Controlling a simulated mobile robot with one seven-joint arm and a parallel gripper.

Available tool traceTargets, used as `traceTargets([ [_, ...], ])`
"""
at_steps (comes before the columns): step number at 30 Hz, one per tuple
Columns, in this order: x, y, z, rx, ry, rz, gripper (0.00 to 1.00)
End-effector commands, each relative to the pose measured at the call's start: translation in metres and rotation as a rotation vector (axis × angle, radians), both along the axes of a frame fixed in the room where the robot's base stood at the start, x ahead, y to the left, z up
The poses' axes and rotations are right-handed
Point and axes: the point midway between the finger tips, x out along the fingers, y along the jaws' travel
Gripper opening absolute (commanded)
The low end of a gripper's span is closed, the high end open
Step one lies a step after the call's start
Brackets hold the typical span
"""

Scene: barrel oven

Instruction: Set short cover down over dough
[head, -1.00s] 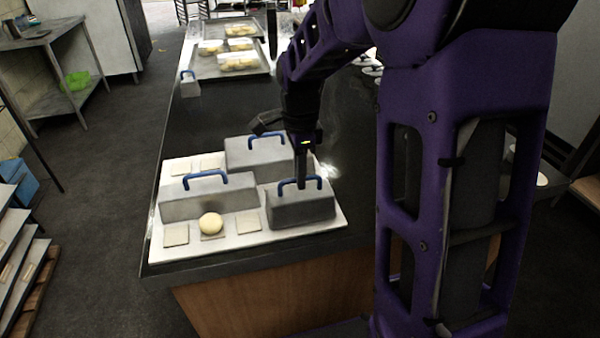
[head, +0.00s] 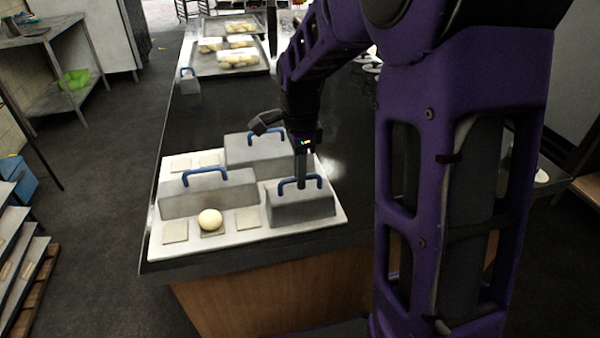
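A short grey cover (head: 302,208) with a blue handle stands level at the front right of the pale board (head: 190,250). It appears to rest on the board, and what is under it is hidden. My gripper (head: 301,184) points down at the cover's handle. Its fingers overlap the handle, but their gap and grip cannot be made out. A round dough ball (head: 210,219) sits uncovered on the middle square of the board's front row, left of the short cover.
A long grey cover (head: 205,200) stands behind the dough, and another cover (head: 262,158) stands at the back right. A small block with a blue handle (head: 189,86) stands farther back. Trays with dough (head: 238,62) lie at the far end. The dark counter (head: 215,115) is clear between.

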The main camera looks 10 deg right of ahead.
Motion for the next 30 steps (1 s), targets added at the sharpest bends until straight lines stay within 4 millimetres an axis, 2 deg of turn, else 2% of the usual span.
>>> traceTargets([
  [1,0.000,0.000,0.000,0.000,0.000,0.000,0.29],
  [4,0.000,0.000,0.000,0.000,0.000,0.000,0.47],
  [5,0.000,0.000,0.000,0.000,0.000,0.000,0.49],
  [13,0.000,0.000,0.000,0.000,0.001,0.000,0.49],
  [17,0.001,0.000,0.009,0.000,-0.002,0.000,0.49],
  [23,0.001,0.000,0.049,-0.001,-0.004,0.001,0.49],
  [30,0.001,0.000,0.110,0.000,-0.005,0.001,0.49],
])
